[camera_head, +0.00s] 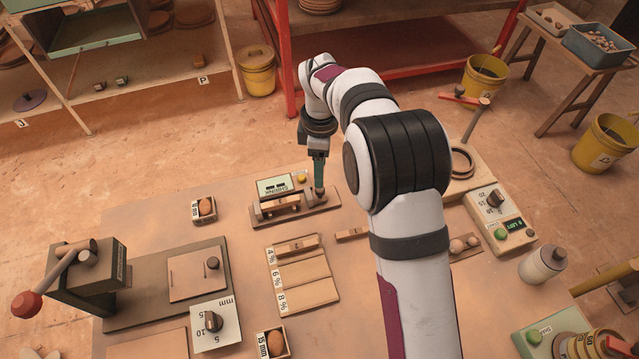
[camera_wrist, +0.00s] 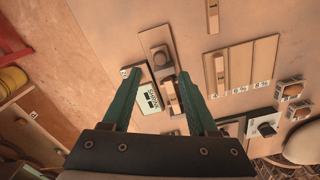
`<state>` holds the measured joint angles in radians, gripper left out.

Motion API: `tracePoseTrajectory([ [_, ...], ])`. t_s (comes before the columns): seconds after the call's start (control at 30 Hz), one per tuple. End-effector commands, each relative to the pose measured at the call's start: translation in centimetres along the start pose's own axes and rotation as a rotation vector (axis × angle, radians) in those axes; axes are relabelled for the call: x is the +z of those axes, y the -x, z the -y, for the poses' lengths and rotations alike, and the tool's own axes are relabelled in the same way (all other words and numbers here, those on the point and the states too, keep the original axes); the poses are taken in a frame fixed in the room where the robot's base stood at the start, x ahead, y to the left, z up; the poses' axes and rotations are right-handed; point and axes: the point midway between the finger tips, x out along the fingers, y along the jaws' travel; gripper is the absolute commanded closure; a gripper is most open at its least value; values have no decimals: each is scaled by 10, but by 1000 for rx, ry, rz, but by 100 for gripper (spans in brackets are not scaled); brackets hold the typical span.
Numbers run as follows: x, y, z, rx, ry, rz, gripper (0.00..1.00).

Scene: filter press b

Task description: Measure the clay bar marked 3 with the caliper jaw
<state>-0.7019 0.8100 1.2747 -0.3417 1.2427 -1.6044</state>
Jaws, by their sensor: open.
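The caliper (camera_head: 327,207) is a wooden base with a "SHRINK" display (camera_head: 274,187), a yellow button and a jaw block at its right end. A light clay bar (camera_head: 281,203) lies in it; its mark is not readable. My gripper (camera_head: 319,188) points down over the caliper's right end. In the wrist view its green fingers (camera_wrist: 161,73) are open and empty, on either side of the caliper (camera_wrist: 152,37); contact is unclear. A second bar (camera_head: 297,246) lies in the 4% row of the sorting board (camera_head: 305,293). A third bar (camera_head: 352,233) lies on the table. I cannot tell which bar is marked 3.
A press with a red-knobbed lever (camera_head: 85,275) stands at left. A dial box (camera_head: 215,322) is at front, a meter (camera_head: 500,220) at right. The table between caliper and board is clear.

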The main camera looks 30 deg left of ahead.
Motion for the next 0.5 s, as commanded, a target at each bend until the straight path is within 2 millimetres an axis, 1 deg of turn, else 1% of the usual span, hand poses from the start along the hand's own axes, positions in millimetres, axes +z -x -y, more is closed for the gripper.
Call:
tracePoseTrajectory([
  [0.03, 0, -15, 1, -5, 0, 1, 41],
  [0.1, 0, -33, 1, -3, 1, 1, 41],
  [0.2, 0, -51, 1, -2, 0, 0, 41],
  [0.33, 0, -65, 0, 1, 2, 1, 41],
  [0.5, 0, -70, 0, 1, 1, 0, 41],
])
